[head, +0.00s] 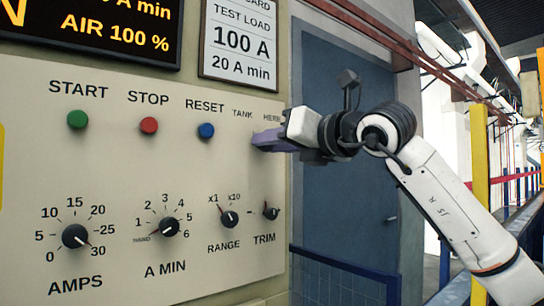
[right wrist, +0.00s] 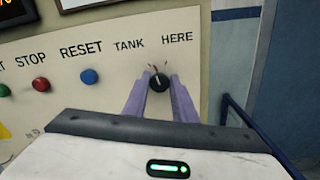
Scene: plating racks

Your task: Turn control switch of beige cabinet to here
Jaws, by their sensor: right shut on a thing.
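The beige cabinet (head: 110,168) fills the left of the head view, and its front also shows in the right wrist view (right wrist: 105,45). The control switch (right wrist: 158,82) is a black knob below the labels TANK and HERE. My right gripper (head: 268,139) reaches the panel from the right in the head view and hides the switch there. In the right wrist view its purple fingers (right wrist: 157,92) are shut on the switch, one on each side. My left gripper is not in view.
Green START (head: 77,119), red STOP (head: 149,125) and blue RESET (head: 206,131) buttons sit left of my gripper. Below are the AMPS (head: 75,236), A MIN (head: 169,227), RANGE (head: 229,219) and TRIM (head: 271,211) knobs. A blue door (head: 340,210) and railing (head: 340,272) are at the right.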

